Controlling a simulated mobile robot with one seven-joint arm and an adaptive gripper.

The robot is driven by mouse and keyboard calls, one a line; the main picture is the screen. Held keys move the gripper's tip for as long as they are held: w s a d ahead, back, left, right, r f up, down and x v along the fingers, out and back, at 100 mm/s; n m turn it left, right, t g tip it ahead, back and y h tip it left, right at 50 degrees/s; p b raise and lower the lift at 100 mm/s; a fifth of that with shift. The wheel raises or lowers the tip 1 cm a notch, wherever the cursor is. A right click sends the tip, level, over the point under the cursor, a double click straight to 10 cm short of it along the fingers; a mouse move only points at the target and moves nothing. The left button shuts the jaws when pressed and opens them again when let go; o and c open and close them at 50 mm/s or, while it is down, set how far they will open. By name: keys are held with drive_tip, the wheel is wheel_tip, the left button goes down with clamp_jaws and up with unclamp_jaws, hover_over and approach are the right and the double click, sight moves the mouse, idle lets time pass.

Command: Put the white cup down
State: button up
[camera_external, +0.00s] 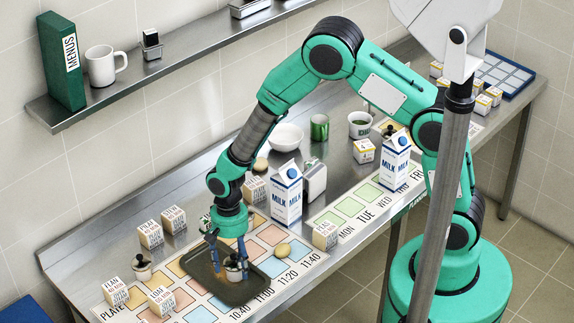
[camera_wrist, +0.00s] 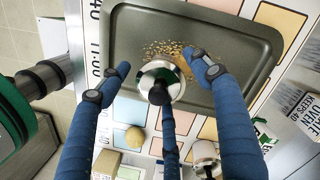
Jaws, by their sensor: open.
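A white mug (camera_external: 103,66) stands upright on the wall shelf, well away from my gripper. A small white lidded pot (camera_external: 234,269) with a dark knob is between the fingers of my gripper (camera_external: 229,268), at the dark tray (camera_external: 254,293). In the wrist view the pot's shiny lid (camera_wrist: 152,78) sits centrally between the spread blue fingers of my gripper (camera_wrist: 158,84). The fingers are open, with gaps beside the lid. The pot's base is hidden in the wrist view.
Grain-like bits (camera_wrist: 168,48) lie on the tray near the pot. Milk cartons (camera_external: 287,194), a white bowl (camera_external: 286,138) and several small boxes (camera_external: 150,234) stand around on the steel counter. A round tan item (camera_external: 283,250) lies just right of the tray.

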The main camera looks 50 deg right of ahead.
wheel_tip(320, 180, up, 12)
drive_tip(key=w, duration=0.1)
drive_tip(key=shift+w+d+p, duration=0.15)
drive_tip(key=shift+d+p, duration=0.15)
drive_tip(key=shift+d, duration=0.05)
idle(0.7)
drive_tip(key=s+d+r+n+t, duration=0.25)
drive_tip(key=d+r, duration=0.45)
drive_tip(key=r, duration=0.5)
drive_tip(key=s+d+r+n+t, duration=0.1)
drive_tip(key=s+d+r, duration=0.2)
drive_tip(key=d+r, duration=0.65)
drive_tip(key=s+d+r+n+t, duration=0.1)
drive_tip(key=s+d+r, duration=0.3)
drive_tip(key=s, duration=0.5)
drive_tip(key=s+d+r+n+t, duration=0.2)
drive_tip(key=s+d+r, duration=0.3)
drive_tip(key=s+r, duration=0.3)
drive_tip(key=shift+s+r+n+h, duration=0.4)
drive_tip(key=shift+r+n, duration=0.05)
drive_tip(key=shift+r, duration=0.05)
